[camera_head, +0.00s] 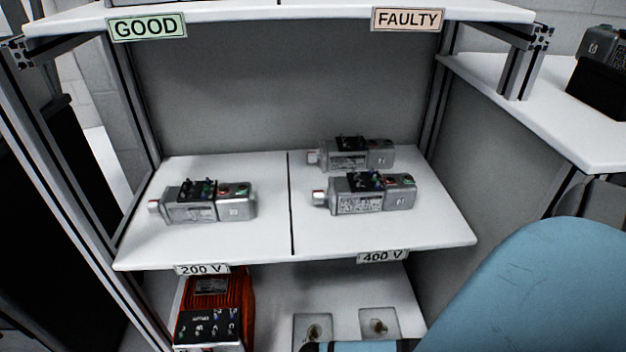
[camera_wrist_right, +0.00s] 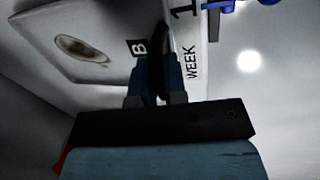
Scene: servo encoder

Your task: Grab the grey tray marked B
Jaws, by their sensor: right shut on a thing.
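The grey tray marked B (camera_wrist_right: 50,27) fills the upper left of the right wrist view, seen close and at a slant. Its black label with a white B (camera_wrist_right: 138,48) is beside my fingers. A brownish oval part (camera_wrist_right: 82,49) lies in it. My right gripper (camera_wrist_right: 158,62) is shut on the tray's edge by the label. In the head view, two small grey trays, one on the left (camera_head: 299,333) and one on the right (camera_head: 390,318), sit on the lower shelf. Their letters cannot be read there. My left gripper is not in view.
The middle shelf (camera_head: 270,232) holds several grey servo motors (camera_head: 210,203), with 200 V and 400 V labels. An orange-red unit (camera_head: 237,300) stands lower left. A WEEK label (camera_wrist_right: 192,62) is close beside my right fingers. My blue right arm covers the lower right of the head view.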

